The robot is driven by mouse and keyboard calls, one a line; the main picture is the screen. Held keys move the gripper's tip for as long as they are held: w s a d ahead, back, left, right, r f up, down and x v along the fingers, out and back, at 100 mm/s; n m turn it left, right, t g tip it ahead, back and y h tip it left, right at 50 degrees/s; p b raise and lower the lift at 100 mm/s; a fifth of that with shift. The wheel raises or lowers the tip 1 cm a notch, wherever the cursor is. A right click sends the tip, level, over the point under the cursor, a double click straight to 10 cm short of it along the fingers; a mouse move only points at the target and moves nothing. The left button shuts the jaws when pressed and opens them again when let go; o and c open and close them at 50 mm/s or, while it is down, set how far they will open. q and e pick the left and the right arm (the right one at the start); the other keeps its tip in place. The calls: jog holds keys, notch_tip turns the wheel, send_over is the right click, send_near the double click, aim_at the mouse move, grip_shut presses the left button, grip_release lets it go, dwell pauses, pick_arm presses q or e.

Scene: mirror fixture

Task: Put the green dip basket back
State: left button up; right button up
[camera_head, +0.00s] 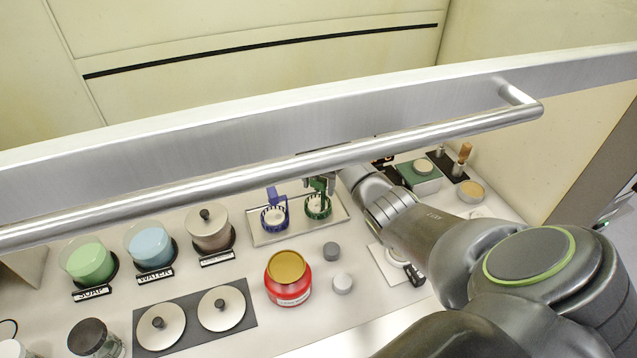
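The green dip basket (318,208) stands upright in the right part of a shallow metal tray (341,211), with something pale inside it. A blue dip basket (274,218) with a tall blue handle stands beside it on the left. My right arm reaches in from the lower right under the metal bar. My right gripper (319,184) is at the upright handle of the green basket, just above its rim. The bar and my wrist partly hide the gripper, and I cannot tell whether its fingers are closed on the handle. My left gripper is out of view.
A metal sash with a handle bar (300,165) crosses above the bench. Soap (88,262), water (150,247) and lidded (210,232) beakers stand left. A green block (424,184) is right.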

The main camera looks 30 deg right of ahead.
jog(key=shift+o, duration=0.3)
jog(key=shift+r, duration=0.15)
notch_tip(320, 180, up, 9)
jog(key=b, duration=0.3)
notch_tip(320, 180, up, 2)
jog(key=shift+s+a+r+p, duration=0.1)
jog(key=shift+r+p, duration=0.1)
jog(key=shift+p, duration=0.75)
jog(key=shift+r+p, duration=0.35)
jog(key=shift+s+f, duration=0.1)
jog(key=shift+f, duration=0.05)
